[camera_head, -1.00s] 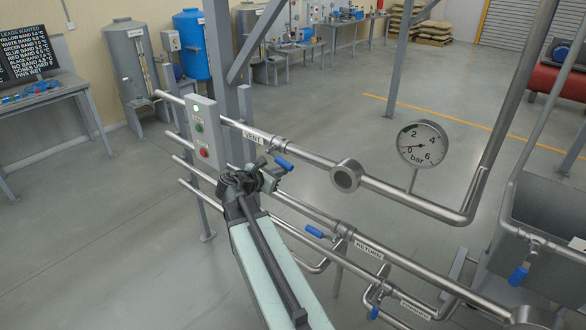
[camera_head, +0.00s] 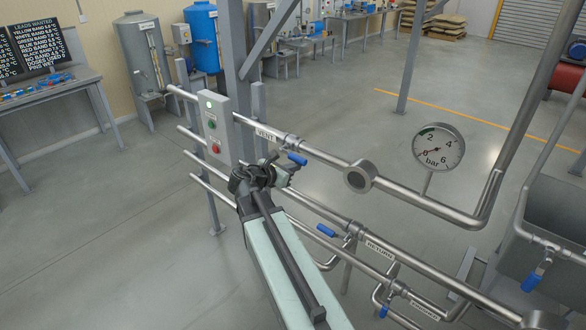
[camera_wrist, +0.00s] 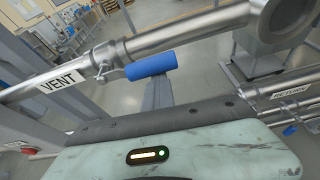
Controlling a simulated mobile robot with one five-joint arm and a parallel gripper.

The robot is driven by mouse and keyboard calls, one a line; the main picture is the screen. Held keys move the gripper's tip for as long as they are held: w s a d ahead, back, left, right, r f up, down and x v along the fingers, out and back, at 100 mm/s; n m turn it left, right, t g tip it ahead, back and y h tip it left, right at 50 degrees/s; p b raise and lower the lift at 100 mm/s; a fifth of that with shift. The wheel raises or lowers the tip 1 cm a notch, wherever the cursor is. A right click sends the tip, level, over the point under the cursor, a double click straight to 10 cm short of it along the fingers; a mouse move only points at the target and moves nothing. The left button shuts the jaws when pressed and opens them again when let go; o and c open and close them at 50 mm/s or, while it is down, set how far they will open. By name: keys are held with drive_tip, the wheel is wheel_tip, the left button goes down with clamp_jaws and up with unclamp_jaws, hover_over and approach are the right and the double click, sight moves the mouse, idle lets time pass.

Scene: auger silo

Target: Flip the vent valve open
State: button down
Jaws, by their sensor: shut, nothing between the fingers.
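The vent valve (camera_head: 288,143) sits on the upper steel pipe, just right of the VENT label (camera_head: 265,134). Its blue lever handle (camera_head: 297,159) lies roughly parallel to the pipe, on the near side. The handle also shows close up in the wrist view (camera_wrist: 150,65), with its bracket at the valve body. My gripper (camera_head: 286,173) is shut and empty, just below the handle in the head view. In the wrist view its grey fingers (camera_wrist: 157,90) point up at the handle from below. Whether they touch it I cannot tell.
A pressure gauge (camera_head: 438,147) and a round flanged fitting (camera_head: 360,177) are right of the valve. A button box (camera_head: 214,125) stands left. The return pipe, with another blue handle (camera_head: 326,230), runs below. A grey bin (camera_head: 555,225) stands at right.

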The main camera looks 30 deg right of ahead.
drive_tip(key=shift+w+a, duration=0.1)
drive_tip(key=shift+w, duration=0.1)
wheel_tip(320, 180, down, 4)
drive_tip(key=b, duration=0.4)
drive_tip(key=p+v, duration=0.3)
drive_tip(key=v, duration=0.7)
